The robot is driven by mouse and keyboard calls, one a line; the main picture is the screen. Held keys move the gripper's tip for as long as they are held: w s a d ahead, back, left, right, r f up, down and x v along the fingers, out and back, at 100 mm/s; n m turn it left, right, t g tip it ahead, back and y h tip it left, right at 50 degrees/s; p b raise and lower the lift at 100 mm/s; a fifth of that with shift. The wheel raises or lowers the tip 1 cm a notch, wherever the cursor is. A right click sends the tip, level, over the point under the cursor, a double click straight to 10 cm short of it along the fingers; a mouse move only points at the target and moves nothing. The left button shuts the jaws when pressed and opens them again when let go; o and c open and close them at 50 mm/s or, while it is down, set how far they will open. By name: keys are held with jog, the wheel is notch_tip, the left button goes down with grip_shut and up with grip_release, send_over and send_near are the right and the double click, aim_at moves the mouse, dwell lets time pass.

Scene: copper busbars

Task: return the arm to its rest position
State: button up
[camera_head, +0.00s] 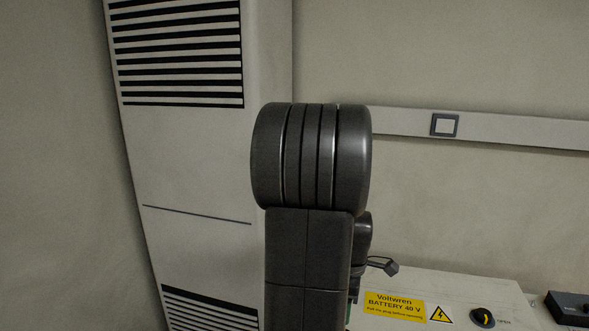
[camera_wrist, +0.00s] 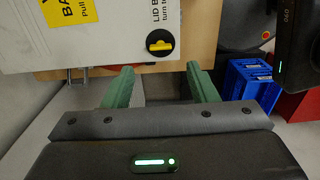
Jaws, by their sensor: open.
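My gripper (camera_wrist: 160,68) shows in the wrist view with its two green fingers spread apart and nothing between them. Its fingers point toward the edge of a wooden bench top and a white battery box, without a visible grip on either. The white battery box (camera_head: 450,288) is at the lower right, partly behind my arm, with a yellow label (camera_head: 394,306) and a black and yellow knob (camera_head: 483,318). The knob also shows in the wrist view (camera_wrist: 160,43).
A tall white cabinet with vents (camera_head: 190,160) stands behind my arm at the left. A wall rail with a socket (camera_head: 445,125) runs at the right. In the wrist view, blue crates (camera_wrist: 252,85), a red bin (camera_wrist: 296,106) and a dark device (camera_wrist: 298,40) are at the right.

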notch_tip(320, 180, down, 8)
jog(key=shift+r, duration=0.1)
jog(key=m, duration=0.4)
jog(key=m+p, duration=0.1)
jog(key=m, duration=0.4)
jog(key=shift+r, duration=0.1)
jog(key=m+p, duration=0.1)
jog(key=m, duration=0.3)
jog(key=shift+m, duration=0.3)
jog(key=shift+m+p, duration=0.75)
jog(key=shift+m, duration=1.45)
